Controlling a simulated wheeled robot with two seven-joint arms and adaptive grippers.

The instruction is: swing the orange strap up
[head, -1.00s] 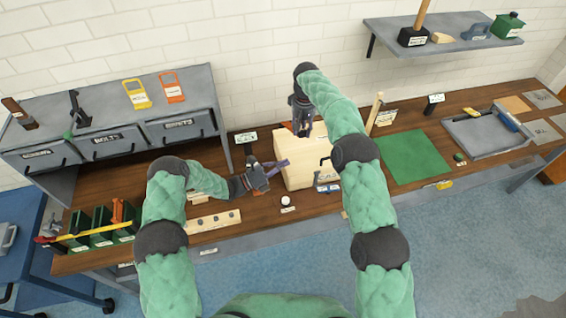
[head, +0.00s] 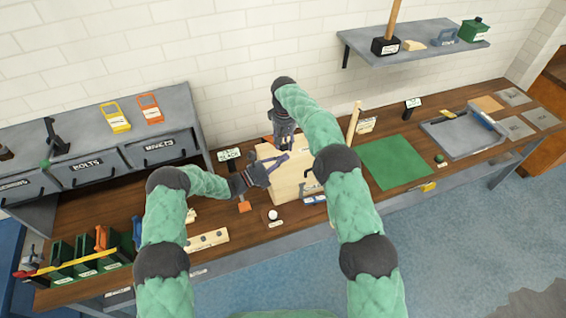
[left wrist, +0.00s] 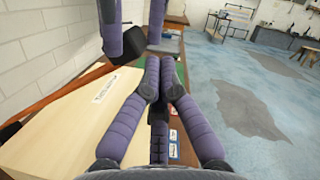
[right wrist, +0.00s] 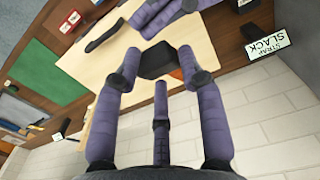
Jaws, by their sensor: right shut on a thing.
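The pale wooden box (head: 290,182) stands on the workbench under my grippers. A little orange strap (right wrist: 178,74) also shows behind a black block in the right wrist view. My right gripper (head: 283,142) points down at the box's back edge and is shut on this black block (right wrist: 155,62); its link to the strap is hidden. My left gripper, seen in the left wrist view (left wrist: 153,65), has its fingers together and empty, over the box's front side.
A white ball (head: 272,215) sits in front. A green mat (head: 397,162) and grey tray (head: 462,138) lie to the right. Bins (head: 88,255) stand at the left; a shelf (head: 420,48) hangs above.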

